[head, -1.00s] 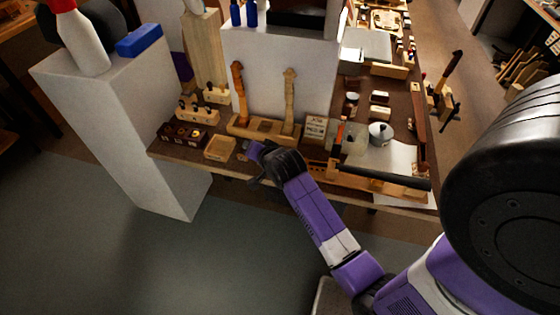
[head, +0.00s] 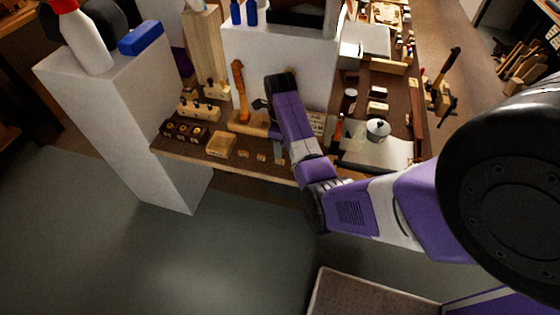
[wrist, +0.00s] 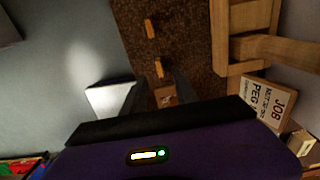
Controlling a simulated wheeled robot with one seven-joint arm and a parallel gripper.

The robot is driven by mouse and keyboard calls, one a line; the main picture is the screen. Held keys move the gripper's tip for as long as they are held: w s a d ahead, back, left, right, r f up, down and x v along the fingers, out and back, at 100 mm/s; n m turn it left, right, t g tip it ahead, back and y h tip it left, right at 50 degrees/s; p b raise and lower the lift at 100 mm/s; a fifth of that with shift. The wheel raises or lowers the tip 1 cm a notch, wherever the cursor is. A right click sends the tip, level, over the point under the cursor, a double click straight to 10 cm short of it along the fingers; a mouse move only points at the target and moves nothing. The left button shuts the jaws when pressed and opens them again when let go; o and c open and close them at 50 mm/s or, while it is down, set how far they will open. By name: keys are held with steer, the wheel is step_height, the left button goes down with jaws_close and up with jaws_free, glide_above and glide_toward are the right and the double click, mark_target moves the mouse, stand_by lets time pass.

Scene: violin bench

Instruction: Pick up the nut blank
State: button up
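Small pale-brown blocks lie in a row near the bench's front edge, including a left block (head: 243,152) and a middle block (head: 259,155) in the head view. I cannot tell by look which is the nut blank. In the wrist view, one small block (wrist: 151,28) lies farther off and another (wrist: 159,68) lies nearer. A third small brown piece (wrist: 165,97) shows between the fingers of my gripper (wrist: 160,92), partly hidden by the gripper body. The fingers are apart, pointing down toward the bench; contact is not visible. In the head view my arm hides part of the gripper.
A wooden cradle (wrist: 235,68) stands close right of the fingers, with a lettered card (wrist: 270,101) beside it. A shallow wooden box (head: 221,145) sits left of the row. The dark bench (wrist: 185,35) is bare around the blocks; its edge drops to floor.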

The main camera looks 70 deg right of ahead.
mark_target(280, 161)
step_height(280, 161, down, 6)
steer(key=shift+r+p, duration=0.1)
steer(key=shift+p, duration=0.3)
steer(key=shift+c, duration=0.4)
jaws_close()
